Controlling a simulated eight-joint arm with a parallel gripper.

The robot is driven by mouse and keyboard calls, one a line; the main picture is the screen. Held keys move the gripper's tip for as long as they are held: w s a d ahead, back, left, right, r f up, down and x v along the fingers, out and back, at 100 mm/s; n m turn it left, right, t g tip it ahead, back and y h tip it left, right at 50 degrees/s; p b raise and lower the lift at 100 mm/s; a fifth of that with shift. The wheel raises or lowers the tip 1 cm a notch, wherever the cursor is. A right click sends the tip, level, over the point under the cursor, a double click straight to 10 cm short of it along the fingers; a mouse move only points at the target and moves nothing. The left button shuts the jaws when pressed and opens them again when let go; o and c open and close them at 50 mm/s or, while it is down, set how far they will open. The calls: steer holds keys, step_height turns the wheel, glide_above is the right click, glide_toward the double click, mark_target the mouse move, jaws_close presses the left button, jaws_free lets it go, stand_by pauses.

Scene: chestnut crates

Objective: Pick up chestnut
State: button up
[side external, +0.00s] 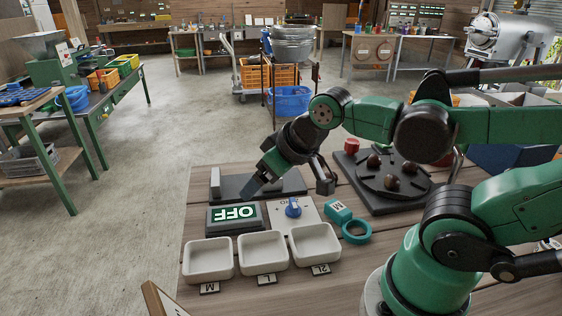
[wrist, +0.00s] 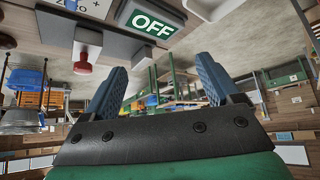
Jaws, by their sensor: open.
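Several brown chestnuts (side external: 391,183) lie on a dark round plate (side external: 372,187) on a black base, right of the middle in the side external view. They do not show in the wrist view. My gripper (side external: 249,190) hangs over the table left of the plate, close to the OFF display, well apart from the chestnuts. In the wrist view its two blue fingers (wrist: 162,84) stand wide apart with nothing between them.
Three white trays (side external: 208,276) labelled M, L and 2L line the table's front. Behind them are the OFF display (side external: 233,217), a panel with a blue knob (side external: 293,208), a teal M block (side external: 338,211) and a teal ring (side external: 356,231). A red cylinder (side external: 352,145) stands beside the plate.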

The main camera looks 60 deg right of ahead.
steer(key=m+g, duration=0.1)
steer(key=g, duration=0.2)
glide_above(320, 157)
steer(key=s, duration=0.2)
steer(key=f, duration=0.8)
steer(key=shift+s+a+f, duration=0.15)
steer(key=shift+s, duration=0.05)
steer(key=shift+f, duration=0.25)
steer(key=shift+x, duration=2.55)
steer(key=shift+w, duration=0.15)
steer(key=shift+r, duration=0.1)
jaws_close()
